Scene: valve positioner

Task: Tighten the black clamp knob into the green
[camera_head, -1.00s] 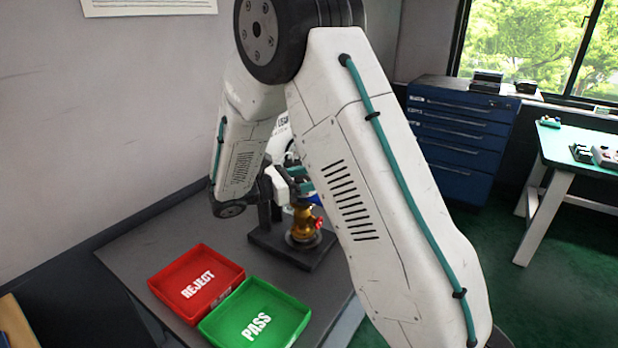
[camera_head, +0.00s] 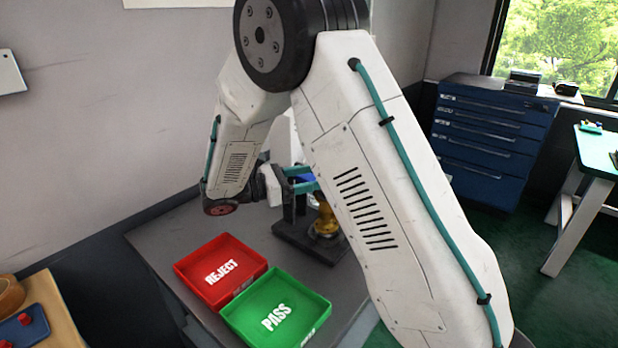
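The brass valve (camera_head: 326,218) stands upright on a dark fixture base (camera_head: 300,236) on the grey table, partly behind my white arm. A dark upright part of the fixture rises to its left. My gripper (camera_head: 305,180), with teal fingers, is at the top of the fixture, above and slightly left of the valve. Its fingertips are hidden behind my arm, so I cannot see whether they touch or hold anything. I cannot make out the black clamp knob or any green mark belonging to it.
A red REJECT tray (camera_head: 221,290) and a green PASS tray (camera_head: 240,338) lie on the grey table (camera_head: 160,237) in front of the fixture. A wooden bench (camera_head: 62,310) is at lower left. A blue drawer cabinet (camera_head: 490,140) and a green-topped table (camera_head: 597,150) stand at right.

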